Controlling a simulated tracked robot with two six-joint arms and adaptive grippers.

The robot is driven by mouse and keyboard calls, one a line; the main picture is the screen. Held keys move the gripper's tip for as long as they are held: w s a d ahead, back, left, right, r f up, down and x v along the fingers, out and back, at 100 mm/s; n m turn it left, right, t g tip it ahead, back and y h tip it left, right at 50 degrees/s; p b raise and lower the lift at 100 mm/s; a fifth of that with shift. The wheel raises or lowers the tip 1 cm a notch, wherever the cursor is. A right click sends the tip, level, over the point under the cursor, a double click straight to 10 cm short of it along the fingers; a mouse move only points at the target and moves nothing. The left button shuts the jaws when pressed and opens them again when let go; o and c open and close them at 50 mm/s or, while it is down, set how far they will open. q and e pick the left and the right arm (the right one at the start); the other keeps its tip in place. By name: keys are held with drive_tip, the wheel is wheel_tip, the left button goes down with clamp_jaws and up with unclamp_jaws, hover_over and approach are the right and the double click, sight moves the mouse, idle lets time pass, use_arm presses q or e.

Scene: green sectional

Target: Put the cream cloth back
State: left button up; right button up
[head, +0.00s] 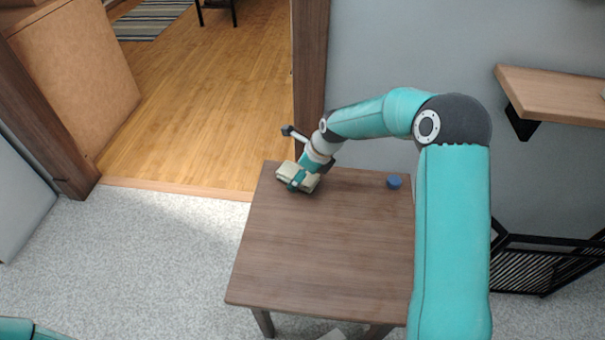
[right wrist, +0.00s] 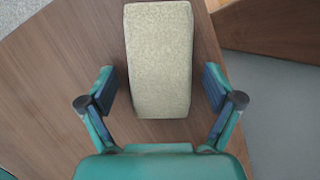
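The cream cloth (head: 297,178), a folded pale block, lies at the far left corner of the brown wooden table (head: 320,245). My right gripper (head: 301,182) is at the cloth, reaching down over it. In the right wrist view the cloth (right wrist: 159,60) lies between the two fingers of the gripper (right wrist: 161,88). The fingers are spread, with a gap on each side of the cloth, so they do not touch it. My left gripper is not in view; only a bit of teal arm shows at the lower left of the head view.
A small blue round object (head: 394,182) stands near the table's far right corner. A wooden shelf (head: 555,95) is on the wall at right, above a black rack (head: 540,262). A doorway with wooden floor (head: 205,95) lies beyond the table. The table's middle and front are clear.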

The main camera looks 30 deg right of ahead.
drive_tip(key=p+v, duration=0.3)
drive_tip(key=v, duration=0.9)
idle(0.5)
